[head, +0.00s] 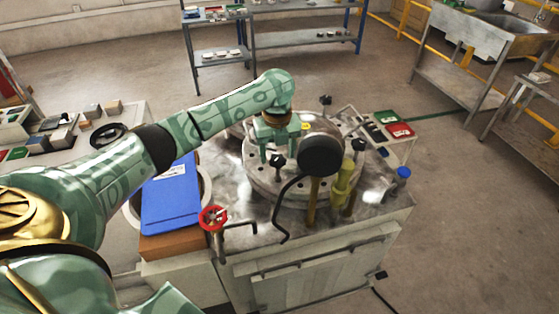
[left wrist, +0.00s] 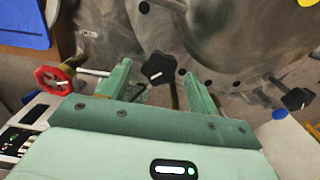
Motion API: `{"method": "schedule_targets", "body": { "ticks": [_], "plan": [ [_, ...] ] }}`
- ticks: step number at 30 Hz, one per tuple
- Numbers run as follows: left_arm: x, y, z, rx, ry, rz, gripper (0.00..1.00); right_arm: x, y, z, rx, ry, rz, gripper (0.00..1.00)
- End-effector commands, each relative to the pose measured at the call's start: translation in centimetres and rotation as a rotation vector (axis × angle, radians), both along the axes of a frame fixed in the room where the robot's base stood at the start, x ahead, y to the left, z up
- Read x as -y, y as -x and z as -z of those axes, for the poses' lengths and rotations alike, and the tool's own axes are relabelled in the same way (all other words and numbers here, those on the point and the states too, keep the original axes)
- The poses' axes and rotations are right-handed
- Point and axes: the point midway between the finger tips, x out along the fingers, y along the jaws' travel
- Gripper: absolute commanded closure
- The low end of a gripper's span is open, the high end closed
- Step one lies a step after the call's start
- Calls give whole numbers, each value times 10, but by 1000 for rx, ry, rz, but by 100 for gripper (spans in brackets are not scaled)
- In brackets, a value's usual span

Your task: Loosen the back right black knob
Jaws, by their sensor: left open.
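The round metal machine lid (head: 262,183) carries several black star knobs around its rim. The back right black knob (head: 326,100) stands at the far side of the lid, away from my left gripper. A third black knob (head: 358,145) is at the right side, also in the left wrist view (left wrist: 298,98). My right gripper is out of view.
A red handwheel (head: 213,217), a blue case (head: 171,205) and a blue cap (head: 403,172) surround the machine. Yellow-green posts (head: 342,182) rise at front right.

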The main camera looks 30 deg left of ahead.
Motion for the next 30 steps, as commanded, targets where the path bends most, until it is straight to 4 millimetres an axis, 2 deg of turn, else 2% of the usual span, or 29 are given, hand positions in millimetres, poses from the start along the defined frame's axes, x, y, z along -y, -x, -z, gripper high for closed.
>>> {"method": "schedule_targets", "body": {
  "ticks": [1,3,13,14,18,25,30],
  "plan": [
    [0,0,9,-2,1,-1,39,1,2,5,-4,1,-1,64],
    [0,0,13,0,0,-1,39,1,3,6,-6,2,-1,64],
    [0,0,14,1,0,0,39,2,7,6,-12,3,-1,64],
    [0,0,14,1,0,-1,45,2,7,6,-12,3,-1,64],
    [0,0,14,1,0,0,84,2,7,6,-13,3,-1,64],
    [0,0,13,1,0,-8,84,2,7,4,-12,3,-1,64],
    [1,0,10,1,1,-50,84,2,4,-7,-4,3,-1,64]
  ]
}}
